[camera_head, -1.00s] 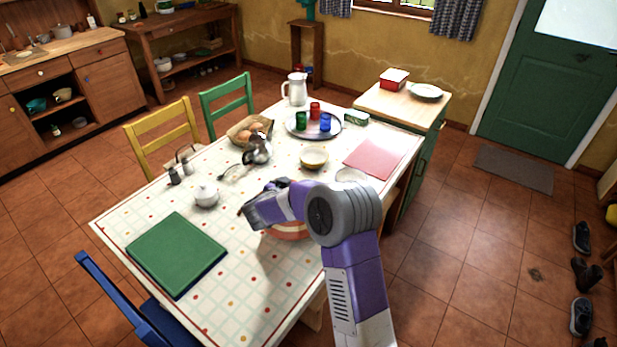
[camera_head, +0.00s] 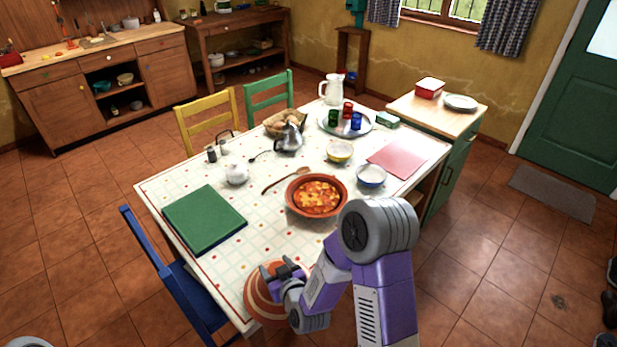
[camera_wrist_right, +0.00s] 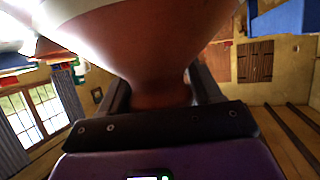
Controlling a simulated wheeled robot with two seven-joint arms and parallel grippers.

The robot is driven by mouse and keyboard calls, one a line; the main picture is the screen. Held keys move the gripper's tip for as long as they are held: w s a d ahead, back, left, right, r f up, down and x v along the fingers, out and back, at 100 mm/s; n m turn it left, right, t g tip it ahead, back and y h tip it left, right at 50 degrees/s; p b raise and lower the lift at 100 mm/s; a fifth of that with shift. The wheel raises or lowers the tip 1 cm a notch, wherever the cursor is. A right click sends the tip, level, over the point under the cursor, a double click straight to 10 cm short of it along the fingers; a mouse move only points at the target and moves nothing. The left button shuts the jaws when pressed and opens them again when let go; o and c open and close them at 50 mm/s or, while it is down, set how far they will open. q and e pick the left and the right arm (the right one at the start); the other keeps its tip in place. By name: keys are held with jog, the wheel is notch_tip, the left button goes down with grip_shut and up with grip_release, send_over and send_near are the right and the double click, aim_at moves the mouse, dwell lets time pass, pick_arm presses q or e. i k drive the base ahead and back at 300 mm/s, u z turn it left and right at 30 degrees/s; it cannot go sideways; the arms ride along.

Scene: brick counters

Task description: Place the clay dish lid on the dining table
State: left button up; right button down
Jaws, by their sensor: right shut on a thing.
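The clay dish lid (camera_head: 258,302) is orange-brown with pale bands. My right gripper (camera_head: 281,272) is shut on it at the near end of the dining table (camera_head: 215,262). In the right wrist view the lid (camera_wrist_right: 150,45) flares out above its narrow knob, which sits between the fingers (camera_wrist_right: 160,98). I cannot tell whether the lid touches the tabletop. The clay dish (camera_head: 290,205) stands uncovered on the table, with red and yellow food in it. My left gripper is not in view.
A green board (camera_head: 204,219) lies left of the lid, and a blue chair (camera_head: 175,275) stands at the table's left edge. A white sugar bowl (camera_head: 237,174), a wooden spoon (camera_head: 282,180) and a blue bowl (camera_head: 371,177) stand farther back. The cloth between board and dish is clear.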

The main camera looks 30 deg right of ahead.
aim_at(272, 243)
jog(key=k, duration=0.35)
jog(key=u, duration=2.65)
jog(key=k, duration=1.5)
jog(key=z, duration=2.2)
jog(key=i, duration=0.45)
jog(key=u, duration=0.1)
